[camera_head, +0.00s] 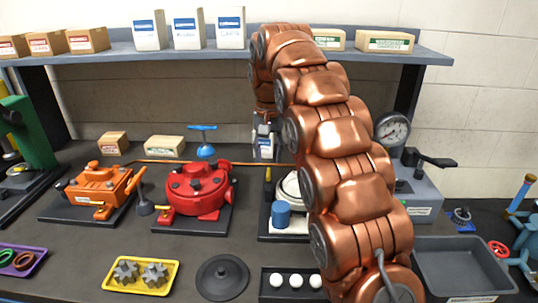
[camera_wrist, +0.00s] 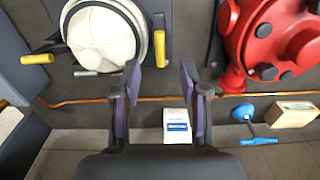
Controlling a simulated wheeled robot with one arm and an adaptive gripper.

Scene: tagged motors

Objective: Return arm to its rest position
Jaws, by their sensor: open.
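My copper-coloured arm (camera_head: 345,180) rises from the lower right of the head view, arches up in front of the shelf and bends down toward the back of the bench. My gripper shows in the wrist view (camera_wrist: 161,80), with its two dark fingers apart and nothing between them. It faces the bench between a round white-topped device (camera_wrist: 103,35) and a red round device (camera_wrist: 270,35). The red device also shows in the head view (camera_head: 198,190). In the head view the gripper's fingers cannot be made out; the arm hides much of the white-topped device.
The shelf (camera_head: 110,54) with boxes runs along the back, close behind the arm's top. A gauge (camera_head: 391,131) on a grey unit and a grey bin (camera_head: 462,268) stand right of the arm. A yellow tray (camera_head: 115,283) with gears lies front left. A copper rod (camera_wrist: 75,101) crosses the bench.

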